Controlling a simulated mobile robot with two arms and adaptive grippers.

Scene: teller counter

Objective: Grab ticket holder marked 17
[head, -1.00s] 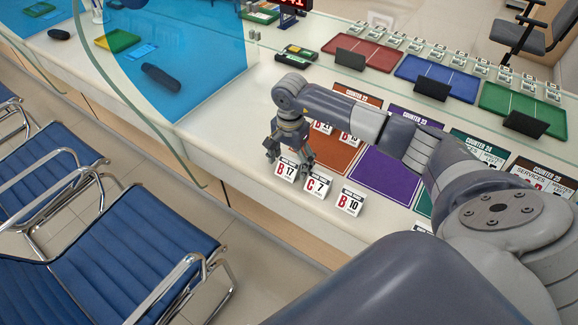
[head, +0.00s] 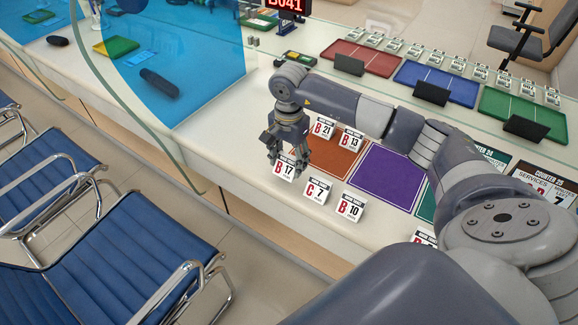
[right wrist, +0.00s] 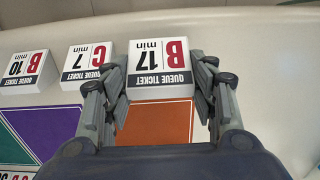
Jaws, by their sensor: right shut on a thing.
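The ticket holder marked B 17 (head: 285,167) is a small white block with a red B, at the front left of the row in the head view. My right gripper (head: 287,150) is shut on it from behind and above. In the right wrist view the B 17 holder (right wrist: 160,65) sits upside down in the picture between the two fingers (right wrist: 160,100). It appears raised off the counter in the head view. My left gripper is not in view.
The C 7 holder (head: 318,191) and B 10 holder (head: 350,207) stand close by on the right. B 21 (head: 323,129) and B 13 (head: 350,139) stand behind. An orange mat (head: 328,158) and a purple mat (head: 385,178) lie on the counter. A curved glass screen (head: 170,125) rises on the left.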

